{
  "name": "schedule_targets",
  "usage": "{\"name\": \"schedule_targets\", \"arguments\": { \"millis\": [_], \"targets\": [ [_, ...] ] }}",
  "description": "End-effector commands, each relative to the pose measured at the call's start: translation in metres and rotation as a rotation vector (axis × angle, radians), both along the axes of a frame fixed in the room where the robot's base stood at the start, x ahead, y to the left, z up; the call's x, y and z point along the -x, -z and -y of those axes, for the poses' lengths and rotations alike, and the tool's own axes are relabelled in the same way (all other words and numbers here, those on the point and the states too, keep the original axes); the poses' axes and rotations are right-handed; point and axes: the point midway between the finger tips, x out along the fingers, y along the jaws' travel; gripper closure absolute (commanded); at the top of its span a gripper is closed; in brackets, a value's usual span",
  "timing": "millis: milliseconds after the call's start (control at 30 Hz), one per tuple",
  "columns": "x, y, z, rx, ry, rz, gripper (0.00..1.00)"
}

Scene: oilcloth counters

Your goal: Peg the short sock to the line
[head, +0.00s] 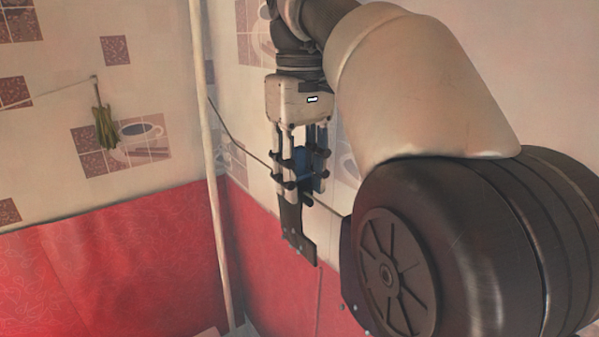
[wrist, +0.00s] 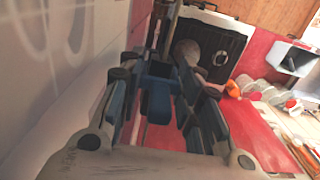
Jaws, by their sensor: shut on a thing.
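My gripper (head: 298,180) points down at the thin line (head: 233,138), its fingers closed around a blue peg (head: 301,160). In the wrist view the blue peg (wrist: 157,95) sits between the fingers. A dark, sock-shaped cloth (head: 292,225) hangs just below the fingertips, with small teal spots near its lower edge; it looks like the short sock. The line passes behind or between the fingers at the top of the cloth. I cannot tell whether the peg grips the cloth and line, as the fingers hide that spot.
A pale upright pole (head: 208,150) stands left of my gripper. A dried green bundle (head: 106,128) hangs on the tiled wall. The wrist view shows a black-framed thing (wrist: 238,42), an orange item (wrist: 232,89) and pale clutter on a red surface at right.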

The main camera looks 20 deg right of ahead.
Motion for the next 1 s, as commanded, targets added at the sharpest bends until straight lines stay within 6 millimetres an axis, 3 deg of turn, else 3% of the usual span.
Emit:
{"name": "schedule_targets", "arguments": {
  "millis": [467,500,833,1000],
  "targets": [
    [0.0,0.0044,0.0003,0.0,0.0,0.0,0.82],
    [0.0,0.0044,0.0003,0.0,0.0,0.0,0.67],
    [0.0,0.0045,0.0002,0.0,0.0,0.0,0.45],
    [0.0,0.0045,0.0002,0.0,0.0,0.0,0.45]
  ]
}}
